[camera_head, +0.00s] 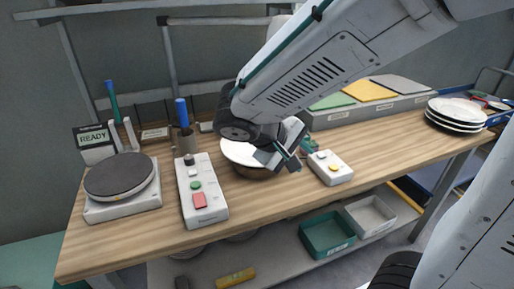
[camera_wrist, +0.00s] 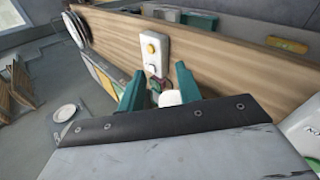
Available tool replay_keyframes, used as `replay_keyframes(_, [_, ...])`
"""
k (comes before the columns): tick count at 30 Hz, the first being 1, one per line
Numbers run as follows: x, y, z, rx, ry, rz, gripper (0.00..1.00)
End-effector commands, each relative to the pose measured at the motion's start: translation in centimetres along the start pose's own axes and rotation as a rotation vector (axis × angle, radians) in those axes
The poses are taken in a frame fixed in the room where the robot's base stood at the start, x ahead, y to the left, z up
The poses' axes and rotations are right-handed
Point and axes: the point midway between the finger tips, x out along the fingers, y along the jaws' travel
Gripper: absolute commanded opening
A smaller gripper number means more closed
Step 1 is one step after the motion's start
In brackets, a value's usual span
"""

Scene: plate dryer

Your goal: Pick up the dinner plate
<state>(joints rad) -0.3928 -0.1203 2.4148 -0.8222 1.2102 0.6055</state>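A white plate (camera_head: 240,152) lies on a round brown holder (camera_head: 254,173) at the middle of the wooden table, partly hidden behind my arm. My gripper (camera_head: 291,154) is at the right side of this plate, close to it; I cannot tell whether they touch. In the wrist view its two teal fingers (camera_wrist: 160,90) stand apart. A small white shape (camera_wrist: 170,98) shows between them, too cut off to name. A stack of white plates with dark edges (camera_head: 455,113) stands at the table's far right; it also shows in the wrist view (camera_wrist: 75,30). Which plate is the dinner plate is unclear.
A button box (camera_head: 202,190) and a scale (camera_head: 122,185) with a dark disc stand left of the holder. Teal (camera_head: 327,234) and grey (camera_head: 370,215) trays sit on the lower shelf.

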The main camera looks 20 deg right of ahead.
Motion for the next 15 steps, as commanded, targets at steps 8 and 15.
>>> replay_keyframes(8, [-1.2, -8.1, -10.9, -0.184, 0.289, 0.315, 0.34])
replay_keyframes(15, [-2.2, -12.8, -14.5, -0.248, 0.444, 0.392, 0.34])
